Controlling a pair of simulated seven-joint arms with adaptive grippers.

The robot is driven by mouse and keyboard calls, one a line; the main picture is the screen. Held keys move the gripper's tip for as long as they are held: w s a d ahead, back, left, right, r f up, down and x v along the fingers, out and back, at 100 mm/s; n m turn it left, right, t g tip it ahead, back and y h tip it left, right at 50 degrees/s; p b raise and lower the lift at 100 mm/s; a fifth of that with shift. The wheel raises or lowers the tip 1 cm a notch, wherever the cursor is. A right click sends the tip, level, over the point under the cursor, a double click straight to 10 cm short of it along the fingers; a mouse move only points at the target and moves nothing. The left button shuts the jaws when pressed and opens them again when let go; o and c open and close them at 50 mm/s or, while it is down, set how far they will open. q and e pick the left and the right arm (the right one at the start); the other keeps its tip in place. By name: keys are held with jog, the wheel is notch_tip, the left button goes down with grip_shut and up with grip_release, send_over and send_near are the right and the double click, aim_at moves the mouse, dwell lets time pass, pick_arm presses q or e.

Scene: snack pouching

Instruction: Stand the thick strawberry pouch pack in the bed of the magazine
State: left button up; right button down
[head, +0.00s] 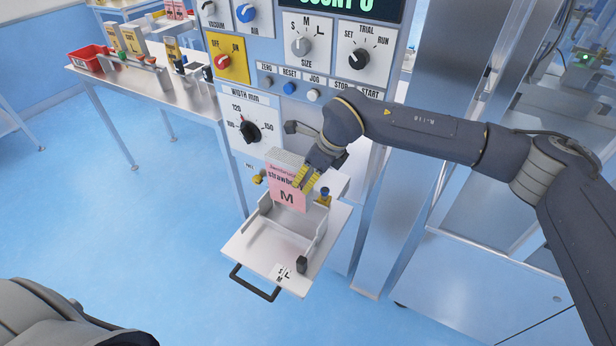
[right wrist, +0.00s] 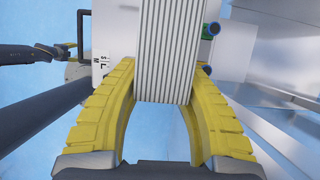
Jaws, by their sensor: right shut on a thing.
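The thick strawberry pouch pack (head: 287,195), pink-fronted with a large M, is upright at the back of the magazine (head: 262,252), the pale open-topped tray on the machine front. My right gripper (head: 306,180) is shut on the pack near its top. In the right wrist view the pack (right wrist: 165,50) shows as a stack of pale layered edges between the yellow fingers (right wrist: 165,95). I cannot tell whether its lower edge touches the bed. Only a dark part of my left arm shows at the lower left; its gripper is out of sight.
The machine panel (head: 290,100) with knobs and buttons rises behind the magazine. A black handle (head: 252,284) and a small black knob (head: 301,264) are at the magazine's front. A side table (head: 175,88) at the upper left holds a red bin (head: 90,58) and other packs.

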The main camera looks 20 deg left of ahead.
aim_at(310, 204)
jog(key=shift+f, duration=5.9)
jog(key=c, duration=0.8)
grip_release()
jog(key=shift+r, duration=6)
